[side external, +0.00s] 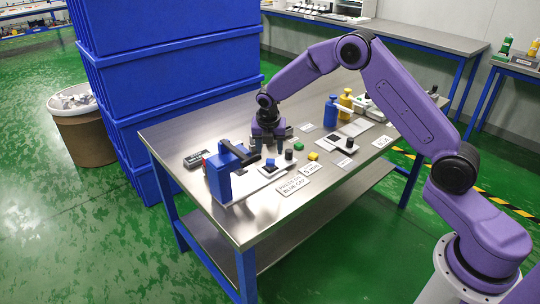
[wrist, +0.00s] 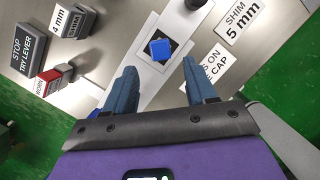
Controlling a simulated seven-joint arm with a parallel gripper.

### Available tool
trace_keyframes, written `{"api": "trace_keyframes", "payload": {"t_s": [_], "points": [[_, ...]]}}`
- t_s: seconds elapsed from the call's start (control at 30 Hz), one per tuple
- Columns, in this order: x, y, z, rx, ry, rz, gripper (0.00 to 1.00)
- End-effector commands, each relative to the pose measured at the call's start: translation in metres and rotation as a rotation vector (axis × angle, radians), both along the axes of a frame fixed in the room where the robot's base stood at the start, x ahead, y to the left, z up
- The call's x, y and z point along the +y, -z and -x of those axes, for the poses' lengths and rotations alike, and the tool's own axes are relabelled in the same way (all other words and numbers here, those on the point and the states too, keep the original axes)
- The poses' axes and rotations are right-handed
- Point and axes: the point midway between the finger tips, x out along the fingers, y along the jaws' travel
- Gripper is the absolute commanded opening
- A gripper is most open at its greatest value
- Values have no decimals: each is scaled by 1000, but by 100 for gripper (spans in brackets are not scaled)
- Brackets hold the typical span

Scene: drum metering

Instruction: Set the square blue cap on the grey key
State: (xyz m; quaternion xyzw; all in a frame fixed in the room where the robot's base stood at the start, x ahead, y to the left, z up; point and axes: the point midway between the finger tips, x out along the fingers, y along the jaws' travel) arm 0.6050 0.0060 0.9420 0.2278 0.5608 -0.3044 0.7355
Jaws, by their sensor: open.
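The square blue cap (wrist: 160,49) sits on a black square patch on a pale plate (wrist: 150,88). It also shows in the side external view (side external: 270,162), beside the blue stand. My gripper (wrist: 158,72) is open and empty, with its two fingers apart. In the wrist view the cap appears just past the fingertips, between their lines. In the side external view my gripper (side external: 268,145) is low over the table behind the cap. A dark grey post (side external: 288,154) stands near the cap. I cannot tell for sure whether it is the grey key.
A blue stand with a black arm (side external: 220,178) rises at the plate's left end. Small green (side external: 299,146) and yellow (side external: 313,156) blocks lie to the right. Blue (side external: 331,112) and yellow (side external: 346,99) bottles stand farther back. A shim sign (wrist: 236,22) lies beside the plate.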

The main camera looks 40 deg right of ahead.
Motion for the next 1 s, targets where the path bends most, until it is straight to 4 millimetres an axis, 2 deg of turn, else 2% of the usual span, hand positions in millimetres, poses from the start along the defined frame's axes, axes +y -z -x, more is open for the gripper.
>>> {"api": "trace_keyframes", "payload": {"t_s": [0.1, 0.3, 0.43, 0.63, 0.73, 0.87, 1.0], "points": [[5, -25, 4, -2, 0, -1, 56], [10, -52, 10, -1, 0, 0, 56], [12, -61, 12, 0, 0, 0, 56], [13, -64, 13, 2, 1, -1, 56], [19, -68, 19, -2, 19, -11, 56], [42, -83, 47, -19, 105, -55, 56], [73, -104, 100, -34, 265, -127, 56]]}}
